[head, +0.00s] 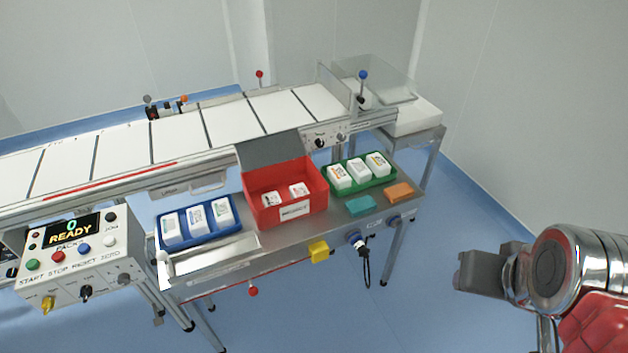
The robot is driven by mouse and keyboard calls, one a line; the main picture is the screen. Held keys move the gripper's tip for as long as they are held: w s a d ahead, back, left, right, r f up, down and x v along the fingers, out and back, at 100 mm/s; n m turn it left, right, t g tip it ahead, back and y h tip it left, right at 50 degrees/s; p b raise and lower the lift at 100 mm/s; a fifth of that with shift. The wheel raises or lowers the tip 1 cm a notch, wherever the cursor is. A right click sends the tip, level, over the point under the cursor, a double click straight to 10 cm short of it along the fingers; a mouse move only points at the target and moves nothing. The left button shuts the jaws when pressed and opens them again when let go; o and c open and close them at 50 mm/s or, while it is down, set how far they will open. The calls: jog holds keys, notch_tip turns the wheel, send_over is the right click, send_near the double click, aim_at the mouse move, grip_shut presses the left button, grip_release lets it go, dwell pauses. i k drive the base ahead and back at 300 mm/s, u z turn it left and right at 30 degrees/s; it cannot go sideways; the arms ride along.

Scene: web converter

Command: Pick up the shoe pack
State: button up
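Several small white packs with printed labels are in view, and the print is too small to tell which is the shoe pack. Some white packs (197,219) stand in a blue tray (203,239), two white packs (299,190) lie in an open red box (318,196), and more white packs (359,170) stand in a green tray (372,183). My gripper (472,273) is at the right, over the floor and apart from the table and all packs. Its fingers are seen side-on, so their opening is hidden.
A steel table (280,236) holds the trays, a teal block (360,205) and an orange block (399,192). A white conveyor (180,134) runs behind. A control box (80,257) reading READY stands at the left. Blue floor (420,290) lies clear between table and gripper.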

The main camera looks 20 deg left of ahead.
aim_at(339, 178)
jog(key=u, duration=1.3)
jog(key=i, duration=1.5)
